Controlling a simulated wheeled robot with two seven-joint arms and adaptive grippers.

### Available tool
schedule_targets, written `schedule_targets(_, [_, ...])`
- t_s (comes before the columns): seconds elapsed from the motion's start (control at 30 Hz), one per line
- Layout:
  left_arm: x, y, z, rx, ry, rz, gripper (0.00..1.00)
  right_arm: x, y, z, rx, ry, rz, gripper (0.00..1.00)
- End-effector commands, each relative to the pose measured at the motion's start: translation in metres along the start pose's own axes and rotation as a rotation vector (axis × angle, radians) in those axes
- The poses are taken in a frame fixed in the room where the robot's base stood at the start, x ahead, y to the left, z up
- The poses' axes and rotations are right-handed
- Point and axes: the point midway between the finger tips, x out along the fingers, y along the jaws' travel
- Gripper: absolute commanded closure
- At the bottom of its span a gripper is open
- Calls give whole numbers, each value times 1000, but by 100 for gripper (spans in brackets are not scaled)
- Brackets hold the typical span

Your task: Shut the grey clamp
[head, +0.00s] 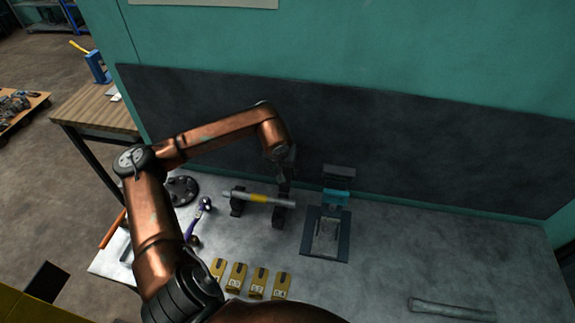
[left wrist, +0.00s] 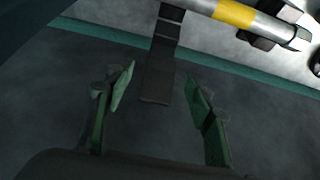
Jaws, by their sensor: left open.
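A grey rod with a yellow band (head: 259,198) lies across two dark supports on the bench; it also shows at the top of the left wrist view (left wrist: 235,14). A dark grey flat piece (left wrist: 157,75), which looks like the open clamp's raised arm, sticks out from beside the rod. My left gripper (head: 285,172) is above the right support (head: 279,215). In the left wrist view, its green fingers (left wrist: 160,92) are open and apart, with the end of the flat piece between them, touching neither finger. The clamp's lower part is hard to make out. My right gripper is not in view.
A teal and dark fixture (head: 336,197) stands right of the rod. Yellow numbered blocks (head: 257,281) stand near the front. A dark round flange (head: 182,190) and a purple-handled hammer (head: 192,228) lie left. A grey bar (head: 450,309) lies front right. A dark backboard (head: 400,140) rises behind.

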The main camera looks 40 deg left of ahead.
Motion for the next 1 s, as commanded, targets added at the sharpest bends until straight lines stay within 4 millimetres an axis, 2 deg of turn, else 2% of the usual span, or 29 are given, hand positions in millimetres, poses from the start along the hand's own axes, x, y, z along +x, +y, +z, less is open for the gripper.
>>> schedule_targets(0.2, [34,1,1,-2,-4,3,51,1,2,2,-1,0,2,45])
schedule_targets(0.4, [50,2,0,0,-1,3,51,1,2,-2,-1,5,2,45])
schedule_targets(0.73, [53,2,0,0,-1,2,51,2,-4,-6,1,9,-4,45])
schedule_targets(1.0, [53,2,0,0,-1,2,70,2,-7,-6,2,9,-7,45])
